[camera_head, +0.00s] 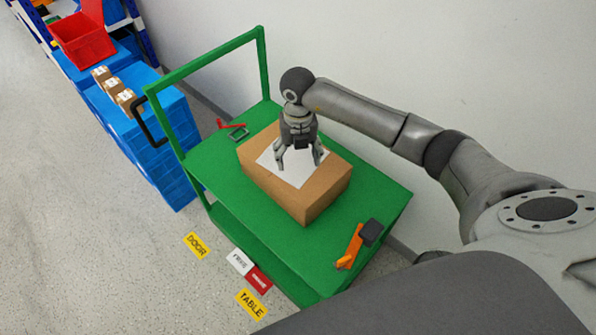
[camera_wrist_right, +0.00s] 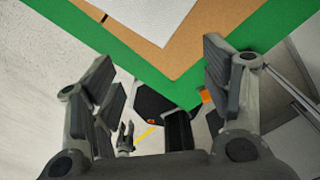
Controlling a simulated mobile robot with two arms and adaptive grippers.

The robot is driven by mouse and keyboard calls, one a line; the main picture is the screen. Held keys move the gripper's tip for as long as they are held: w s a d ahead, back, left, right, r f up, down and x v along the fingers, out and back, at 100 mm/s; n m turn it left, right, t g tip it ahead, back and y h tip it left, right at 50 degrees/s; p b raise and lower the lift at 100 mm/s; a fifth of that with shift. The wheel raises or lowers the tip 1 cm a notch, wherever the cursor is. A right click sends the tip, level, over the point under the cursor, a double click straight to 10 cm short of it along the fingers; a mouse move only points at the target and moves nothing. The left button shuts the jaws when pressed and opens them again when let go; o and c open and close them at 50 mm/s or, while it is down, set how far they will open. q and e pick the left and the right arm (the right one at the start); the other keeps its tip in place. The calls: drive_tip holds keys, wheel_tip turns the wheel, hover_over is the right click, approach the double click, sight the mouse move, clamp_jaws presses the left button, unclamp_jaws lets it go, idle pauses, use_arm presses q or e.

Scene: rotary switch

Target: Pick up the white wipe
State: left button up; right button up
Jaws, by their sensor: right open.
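The white wipe (camera_head: 291,178) looks like a flat white sheet lying on top of the brown cardboard box (camera_head: 322,193). The box sits on the green cart (camera_head: 376,190). My right gripper (camera_head: 299,165) points down over the wipe, fingers spread with nothing between them. I cannot tell whether the fingertips touch the sheet. The gripper hides part of the wipe. In the right wrist view the wipe (camera_wrist_right: 138,14) shows at the top, beyond the open fingers, with the box edge around it. My left gripper does not show clearly in either view.
An orange tool with a dark head (camera_head: 354,244) lies on the cart's near right corner. The cart's green handle frame (camera_head: 205,62) rises at the back left. Blue crates (camera_head: 155,140) stand left; a wall is behind.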

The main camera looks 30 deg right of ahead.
sight(298, 185)
drive_tip(key=shift+f+b, duration=3.7)
drive_tip(key=shift+f, duration=1.3)
drive_tip(key=shift+f, duration=0.1)
drive_tip(key=shift+f, duration=0.2)
drive_tip(key=shift+s+a+f, duration=0.15)
drive_tip(key=shift+s, duration=0.15)
clamp_jaws()
wheel_tip(298, 185, up, 12)
drive_tip(key=p, duration=0.8)
drive_tip(key=shift+w, duration=0.3)
